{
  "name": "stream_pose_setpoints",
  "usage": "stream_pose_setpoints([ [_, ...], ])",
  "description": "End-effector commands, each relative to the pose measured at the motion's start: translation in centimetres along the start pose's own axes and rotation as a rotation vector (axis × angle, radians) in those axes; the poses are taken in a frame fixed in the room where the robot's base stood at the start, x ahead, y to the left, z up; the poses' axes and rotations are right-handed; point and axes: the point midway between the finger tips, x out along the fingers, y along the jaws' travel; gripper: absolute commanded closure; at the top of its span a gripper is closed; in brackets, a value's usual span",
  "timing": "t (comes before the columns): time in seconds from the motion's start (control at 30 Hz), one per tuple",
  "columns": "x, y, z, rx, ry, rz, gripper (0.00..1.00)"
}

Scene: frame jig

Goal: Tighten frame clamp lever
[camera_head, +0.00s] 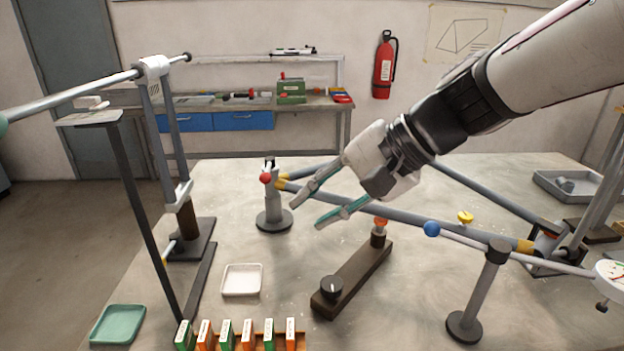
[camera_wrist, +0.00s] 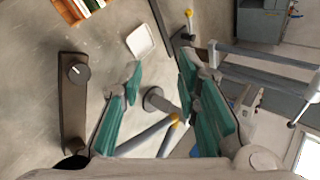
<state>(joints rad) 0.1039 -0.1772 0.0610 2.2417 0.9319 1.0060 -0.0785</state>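My gripper (camera_head: 306,215) is open and empty, reaching down and left above the table; its two teal-padded fingers also show apart in the wrist view (camera_wrist: 160,68). The tube frame (camera_head: 405,215) lies across stands on the jig table. A grey post (camera_head: 273,206) with a round base stands left of my fingertips. A red ball (camera_head: 265,178) sits at its top, apart from my fingers. A blue ball (camera_head: 431,228) ends a rod right of my gripper. A yellow knob (camera_head: 465,217) and an orange-red knob (camera_head: 380,222) sit nearby. I cannot tell which is the clamp lever.
A brown bar with a black knob (camera_head: 333,287) lies in front of my gripper. A white tray (camera_head: 242,280), green tray (camera_head: 119,324) and several small boxes (camera_head: 248,333) are at the front left. A tall stand (camera_head: 172,140) rises at left. Bare table surrounds the white tray.

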Motion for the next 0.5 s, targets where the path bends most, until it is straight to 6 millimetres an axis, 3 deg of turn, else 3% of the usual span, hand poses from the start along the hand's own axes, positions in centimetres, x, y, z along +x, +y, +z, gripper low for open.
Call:
stream_pose_setpoints([
  [0.2, -1.1, 0.8, 1.3, -0.043, 0.012, 0.047, 0.7],
  [0.5, -1.4, 1.1, 1.6, -0.055, 0.014, 0.062, 0.7],
])
